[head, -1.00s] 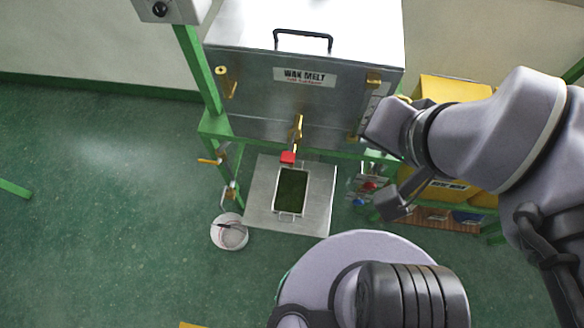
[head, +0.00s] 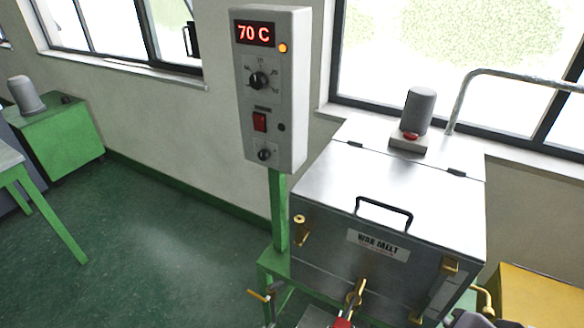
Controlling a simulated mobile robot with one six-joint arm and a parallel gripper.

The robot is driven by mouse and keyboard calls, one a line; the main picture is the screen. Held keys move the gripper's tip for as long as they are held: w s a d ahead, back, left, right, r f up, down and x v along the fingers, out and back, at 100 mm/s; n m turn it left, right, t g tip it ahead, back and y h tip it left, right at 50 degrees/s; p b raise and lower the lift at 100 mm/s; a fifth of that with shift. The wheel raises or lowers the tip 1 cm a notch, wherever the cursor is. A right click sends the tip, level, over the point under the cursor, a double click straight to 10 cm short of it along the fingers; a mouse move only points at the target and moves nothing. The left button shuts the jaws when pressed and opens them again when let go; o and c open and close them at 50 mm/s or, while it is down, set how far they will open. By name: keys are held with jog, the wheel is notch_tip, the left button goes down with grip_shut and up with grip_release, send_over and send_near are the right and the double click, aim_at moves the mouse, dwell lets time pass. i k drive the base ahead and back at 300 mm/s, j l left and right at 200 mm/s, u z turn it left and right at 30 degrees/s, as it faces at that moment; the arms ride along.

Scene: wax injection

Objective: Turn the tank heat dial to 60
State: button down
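The grey control box (head: 296,110) stands on a green post at the upper middle of the head view. Its red display (head: 254,33) reads 70 C. Below it is a black dial (head: 258,81) with small scale marks around it; its pointer direction is too small to read. A smaller black knob (head: 264,154) sits near the bottom of the box. I cannot read the labels, so which one is the tank heat dial is not certain. My gripper's fingers are not in view; only a grey part of my arm shows at the bottom right edge, well away from the box.
An orange lamp (head: 283,48) is lit beside the display. A red switch (head: 260,121) sits between the dials. The metal wax melt tank (head: 330,190) with a black handle (head: 384,212) stands right of the post. Open floor lies to the left.

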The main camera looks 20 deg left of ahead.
aim_at(258, 80)
jog(key=k+l+u, duration=0.15)
jog(key=u, duration=1.2)
